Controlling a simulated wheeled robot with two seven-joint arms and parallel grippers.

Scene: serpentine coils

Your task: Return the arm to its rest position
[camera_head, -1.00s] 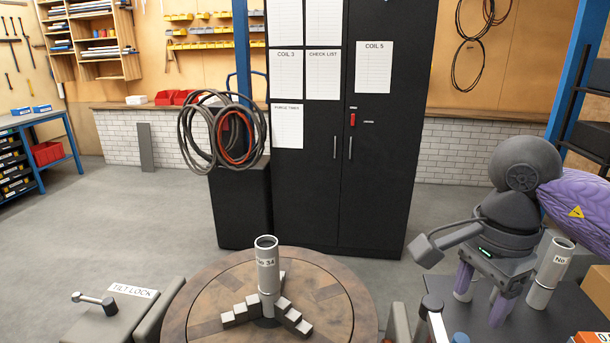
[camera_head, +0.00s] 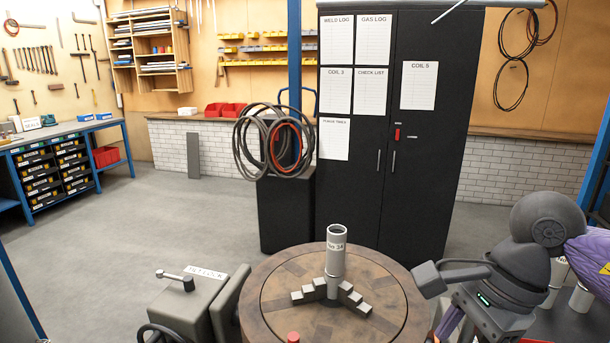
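My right arm comes in from the right edge, with a purple sleeve (camera_head: 590,252) and a grey round joint (camera_head: 545,218). My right gripper (camera_head: 460,332) hangs fingers down at the lower right, just right of the round turntable. Its left purple finger stands spread out from the grey body; the fingertips are cut off by the bottom edge. I see nothing held in it. My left gripper is not in view.
The round wooden turntable (camera_head: 275,290) bears an upright grey tube (camera_head: 336,258) on a stepped three-arm support. A tilt lock block (camera_head: 185,308) stands left of it. Cable coils (camera_head: 262,150) hang before the black cabinet (camera_head: 430,210). A workbench (camera_head: 75,130) stands left; the floor between is open.

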